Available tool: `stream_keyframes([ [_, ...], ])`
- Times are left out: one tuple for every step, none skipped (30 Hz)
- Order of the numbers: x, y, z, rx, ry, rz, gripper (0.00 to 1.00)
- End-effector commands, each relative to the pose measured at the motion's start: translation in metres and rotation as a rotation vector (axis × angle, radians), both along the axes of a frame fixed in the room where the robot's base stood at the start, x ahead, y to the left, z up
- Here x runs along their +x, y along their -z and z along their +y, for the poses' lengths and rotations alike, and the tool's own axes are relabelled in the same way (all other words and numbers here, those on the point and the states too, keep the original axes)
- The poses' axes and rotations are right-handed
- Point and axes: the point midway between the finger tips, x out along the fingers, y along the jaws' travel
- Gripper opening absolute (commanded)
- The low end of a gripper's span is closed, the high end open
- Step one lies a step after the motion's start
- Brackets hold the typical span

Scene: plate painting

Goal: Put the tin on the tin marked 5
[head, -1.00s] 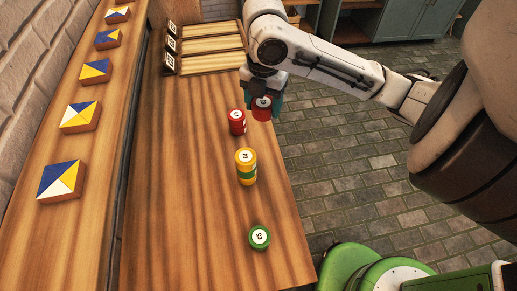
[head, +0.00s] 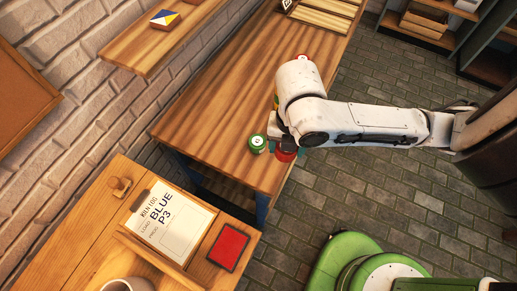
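My gripper (head: 287,146) is at the right edge of the wooden table (head: 225,105), partly hidden by my own wrist. It appears shut on a red tin (head: 286,156), which shows below it. A green tin (head: 258,143) with a white numbered label stands upright on the table, just left of the held tin. Its number is too small to read surely. Whether the two tins touch cannot be told.
A lower wooden desk (head: 75,222) at the front left bears a clipboard (head: 166,226), a red pad (head: 229,248), a stamp (head: 119,187) and a mug (head: 128,285). A shelf (head: 145,42) runs along the brick wall. Wooden racks (head: 322,20) stand at the table's far end.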

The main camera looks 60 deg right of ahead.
Motion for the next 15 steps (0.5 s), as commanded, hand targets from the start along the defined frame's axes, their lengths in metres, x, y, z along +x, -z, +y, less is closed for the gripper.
stream_keyframes([
  [0.000,0.000,0.002,0.001,-0.005,-0.002,0.27],
  [0.000,0.002,0.002,0.001,-0.007,-0.003,0.27],
  [0.002,0.004,0.002,0.001,-0.009,-0.003,0.27],
  [0.003,0.006,0.001,0.001,-0.010,-0.003,0.27],
  [0.005,0.008,0.000,0.001,-0.010,-0.003,0.27],
  [0.008,0.011,-0.001,0.000,-0.011,-0.004,0.27],
  [0.011,0.013,-0.003,0.001,-0.011,-0.005,0.27],
  [0.013,0.016,-0.004,0.002,-0.010,-0.005,0.27],
  [0.017,0.018,-0.006,0.000,-0.011,-0.004,0.27],
  [0.019,0.019,-0.007,0.002,-0.011,-0.005,0.27],
  [0.022,0.020,-0.009,0.001,-0.010,-0.005,0.27],
  [0.025,0.022,-0.011,-0.001,-0.011,-0.003,0.27],
  [0.026,0.023,-0.013,-0.001,-0.011,-0.003,0.27],
  [0.029,0.024,-0.015,-0.001,-0.011,-0.003,0.27],
  [0.032,0.026,-0.016,-0.001,-0.011,-0.003,0.27],
])
